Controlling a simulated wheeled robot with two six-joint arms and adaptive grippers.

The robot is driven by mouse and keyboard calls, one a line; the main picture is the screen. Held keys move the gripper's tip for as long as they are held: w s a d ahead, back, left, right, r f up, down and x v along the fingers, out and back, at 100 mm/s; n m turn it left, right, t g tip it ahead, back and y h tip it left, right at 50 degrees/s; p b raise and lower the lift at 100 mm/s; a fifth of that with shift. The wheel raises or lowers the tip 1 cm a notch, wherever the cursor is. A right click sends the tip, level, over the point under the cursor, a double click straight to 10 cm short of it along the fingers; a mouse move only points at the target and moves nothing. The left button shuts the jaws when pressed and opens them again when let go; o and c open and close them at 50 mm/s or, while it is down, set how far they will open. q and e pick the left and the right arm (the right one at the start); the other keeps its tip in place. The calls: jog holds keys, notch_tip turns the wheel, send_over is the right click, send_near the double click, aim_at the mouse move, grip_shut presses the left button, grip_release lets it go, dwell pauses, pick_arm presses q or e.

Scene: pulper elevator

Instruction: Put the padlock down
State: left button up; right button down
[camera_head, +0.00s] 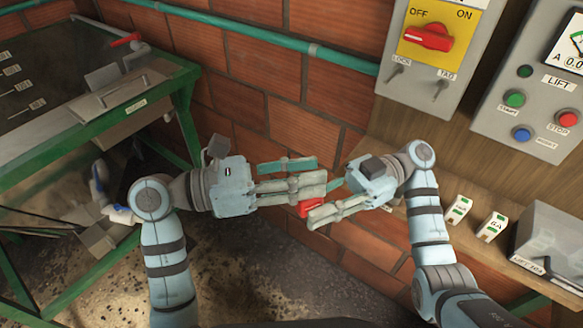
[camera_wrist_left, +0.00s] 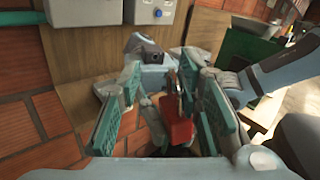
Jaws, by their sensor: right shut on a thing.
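The red padlock (camera_head: 307,208) hangs in the air between my two grippers, in front of the brick wall. It also shows in the left wrist view (camera_wrist_left: 178,126), where it lies between my left gripper's spread fingers. My right gripper (camera_head: 322,202) is shut on the padlock, and its fingers partly cover it. My left gripper (camera_head: 318,177) is open, with its teal-padded fingers apart close to the padlock. I cannot tell whether those fingers touch it.
A wooden shelf (camera_head: 401,209) at right holds small tags (camera_head: 491,226) and a grey box (camera_head: 552,240). Above it are the red OFF/ON switch (camera_head: 428,37) and the lift panel (camera_head: 530,101). A green-framed table (camera_head: 80,125) stands at left. Open floor lies below my grippers.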

pick_arm(q)
jog(key=c, duration=0.5)
grip_shut()
pick_arm(e)
jog(key=shift+s, duration=0.1)
jog(key=c, duration=1.5)
grip_release()
jog(key=shift+d, duration=0.1)
jog(key=shift+c, duration=0.2)
jog(key=shift+o, duration=1)
